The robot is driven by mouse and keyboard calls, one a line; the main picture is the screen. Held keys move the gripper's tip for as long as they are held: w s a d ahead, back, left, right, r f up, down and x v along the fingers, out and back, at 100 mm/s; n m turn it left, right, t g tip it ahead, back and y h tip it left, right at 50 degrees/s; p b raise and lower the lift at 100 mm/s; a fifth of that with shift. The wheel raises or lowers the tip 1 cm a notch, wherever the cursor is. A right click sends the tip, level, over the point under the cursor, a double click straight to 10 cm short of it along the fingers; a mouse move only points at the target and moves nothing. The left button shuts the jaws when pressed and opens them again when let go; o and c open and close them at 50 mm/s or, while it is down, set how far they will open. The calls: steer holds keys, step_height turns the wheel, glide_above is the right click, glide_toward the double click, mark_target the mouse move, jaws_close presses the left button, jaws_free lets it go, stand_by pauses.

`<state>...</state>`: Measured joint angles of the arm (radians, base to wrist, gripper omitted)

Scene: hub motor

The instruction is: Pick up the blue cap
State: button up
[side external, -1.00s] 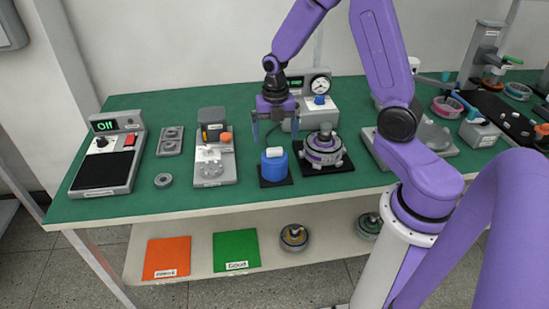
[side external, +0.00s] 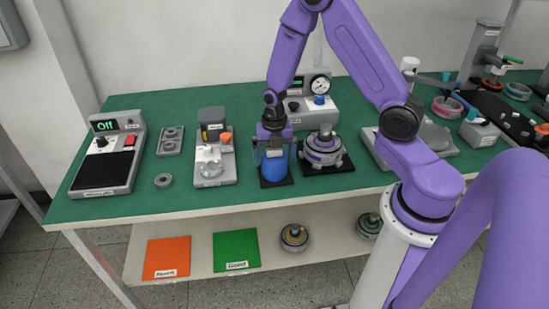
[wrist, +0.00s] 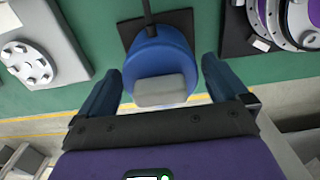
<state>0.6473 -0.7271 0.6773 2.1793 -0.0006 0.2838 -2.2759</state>
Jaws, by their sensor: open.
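The blue cap (side external: 274,174) is a round blue cylinder standing upright on a small black base plate (side external: 283,184) on the green table. In the wrist view the cap (wrist: 162,57) shows a pale grey block (wrist: 160,90) at its near side. My gripper (side external: 274,157) is right at the cap and hides its upper part in the side view. In the wrist view my gripper (wrist: 162,66) is open, with one blue finger on each side of the cap. A gap shows beside the fingers; contact cannot be made out.
A purple and grey hub motor (side external: 323,150) stands close on the right on a black plate. A grey fixture (side external: 214,158) stands on the left. A gauge box (side external: 309,105) is behind. The table's front edge is close in front of the cap.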

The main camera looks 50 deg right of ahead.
steer(key=shift+c, duration=0.3)
steer(key=c, duration=0.9)
steer(key=shift+r, duration=0.1)
